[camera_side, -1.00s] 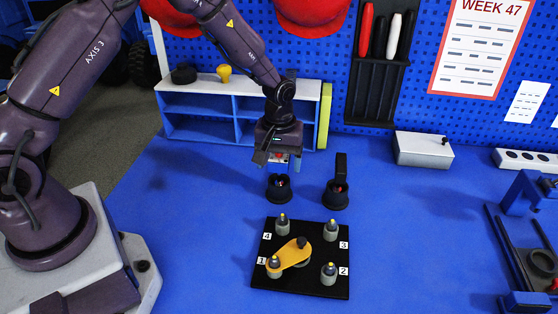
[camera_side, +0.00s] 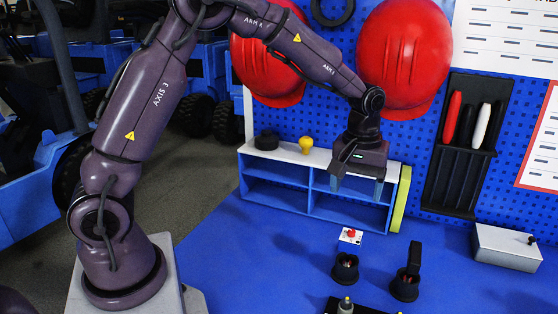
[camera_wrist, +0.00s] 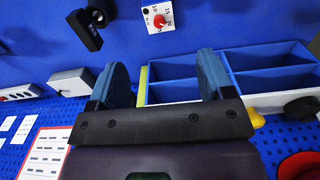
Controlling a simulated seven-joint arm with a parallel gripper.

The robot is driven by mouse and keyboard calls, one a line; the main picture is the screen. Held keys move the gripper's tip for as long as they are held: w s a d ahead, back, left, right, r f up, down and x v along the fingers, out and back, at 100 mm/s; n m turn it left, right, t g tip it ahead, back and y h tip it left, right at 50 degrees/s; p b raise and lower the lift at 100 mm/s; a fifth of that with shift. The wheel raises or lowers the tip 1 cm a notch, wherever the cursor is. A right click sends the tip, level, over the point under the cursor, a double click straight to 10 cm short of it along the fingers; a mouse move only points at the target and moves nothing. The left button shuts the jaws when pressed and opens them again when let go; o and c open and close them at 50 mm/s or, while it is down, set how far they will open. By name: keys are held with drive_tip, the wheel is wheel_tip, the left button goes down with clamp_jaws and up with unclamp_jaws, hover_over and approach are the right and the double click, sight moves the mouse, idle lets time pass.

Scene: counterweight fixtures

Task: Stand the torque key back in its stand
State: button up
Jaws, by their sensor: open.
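My gripper (camera_side: 358,187) is open and empty, raised in front of the blue shelf unit. Its two blue fingers (camera_wrist: 164,76) stand wide apart in the wrist view with nothing between them. Two black round holders stand on the blue table. The right holder (camera_side: 404,287) has a tall black bar (camera_side: 414,258) standing upright at it; this may be the torque key in its stand, but I cannot tell for certain. It also shows in the wrist view (camera_wrist: 86,30).
A white plate with a red dial (camera_side: 350,235) lies behind the holders. The shelf unit (camera_side: 300,152) carries a yellow knob (camera_side: 306,145) and a black one. A grey box (camera_side: 507,247) stands at right. The black board (camera_side: 370,311) at front is mostly cut off.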

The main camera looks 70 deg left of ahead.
drive_tip(key=s+r+m+t, duration=0.2)
drive_tip(key=s+r+m, duration=0.2)
drive_tip(key=s+r, duration=0.6)
drive_tip(key=s+r+m+t, duration=0.1)
drive_tip(key=s+m, duration=0.1)
drive_tip(key=s, duration=0.4)
drive_tip(key=s+d+r+m+t, duration=0.1)
drive_tip(key=s+r+m+t, duration=0.1)
drive_tip(key=s, duration=0.5)
drive_tip(key=shift+d+m, duration=0.15)
drive_tip(key=shift+m, duration=0.25)
